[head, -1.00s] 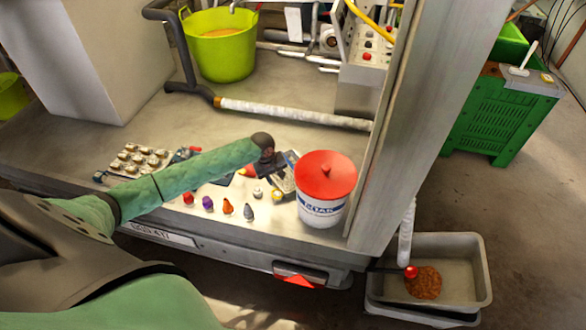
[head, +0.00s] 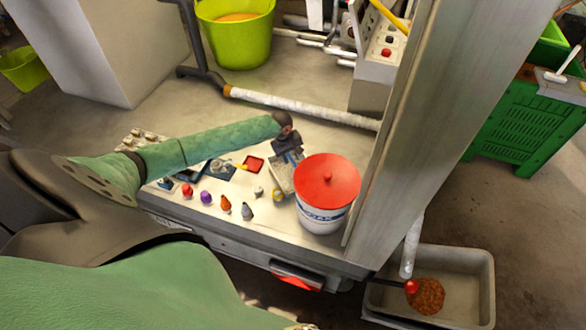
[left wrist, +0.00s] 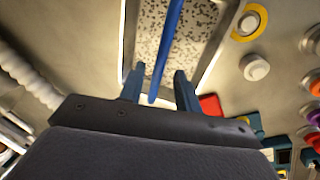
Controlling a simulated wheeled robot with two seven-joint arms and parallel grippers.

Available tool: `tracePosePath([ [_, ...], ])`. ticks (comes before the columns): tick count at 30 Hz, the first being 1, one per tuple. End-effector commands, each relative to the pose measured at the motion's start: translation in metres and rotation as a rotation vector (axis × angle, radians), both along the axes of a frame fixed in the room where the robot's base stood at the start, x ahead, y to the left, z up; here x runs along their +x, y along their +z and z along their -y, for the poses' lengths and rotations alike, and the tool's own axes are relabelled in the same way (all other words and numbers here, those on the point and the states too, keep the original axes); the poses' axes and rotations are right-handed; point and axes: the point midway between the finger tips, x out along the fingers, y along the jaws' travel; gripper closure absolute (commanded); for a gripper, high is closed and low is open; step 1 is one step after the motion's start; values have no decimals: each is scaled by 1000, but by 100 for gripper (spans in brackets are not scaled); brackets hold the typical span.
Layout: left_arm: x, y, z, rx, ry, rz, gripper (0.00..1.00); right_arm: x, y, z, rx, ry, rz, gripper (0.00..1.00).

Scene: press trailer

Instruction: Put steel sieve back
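A flat rectangular panel with a speckled face and pale rim, which looks like the steel sieve (head: 281,178), lies on the trailer deck left of the white bucket. It also shows in the left wrist view (left wrist: 190,45). A thin blue bar (left wrist: 168,50) runs over its face; I cannot tell whether it is part of the sieve. My left gripper (head: 290,152) is at the panel's far end, pointing down. In the left wrist view its fingers (left wrist: 160,90) stand apart on either side of the bar's end, with gaps. My right gripper is out of view.
A white bucket with a red lid (head: 327,185) stands close right of the panel, beside an upright metal post (head: 425,110). Several coloured knobs (head: 226,203) stand along the deck's front. A wrapped pipe (head: 300,108) lies behind. A grey tub (head: 470,290) is below right.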

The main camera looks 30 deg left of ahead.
Motion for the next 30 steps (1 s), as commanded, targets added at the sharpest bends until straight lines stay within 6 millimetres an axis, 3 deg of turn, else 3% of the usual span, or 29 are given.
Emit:
tracePosePath([
  [4, 2, -21, 5, 0, 0, -1, 67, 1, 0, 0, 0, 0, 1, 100],
  [7, 5, -37, 6, -1, 0, 1, 67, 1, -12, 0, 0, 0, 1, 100],
  [16, 5, -41, 6, 0, -1, 0, 67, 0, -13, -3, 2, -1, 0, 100],
  [21, 5, -41, 6, 0, -1, 0, 98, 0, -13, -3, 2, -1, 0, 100],
  [30, 6, -40, 6, 0, -1, 1, 100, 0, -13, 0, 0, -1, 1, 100],
])
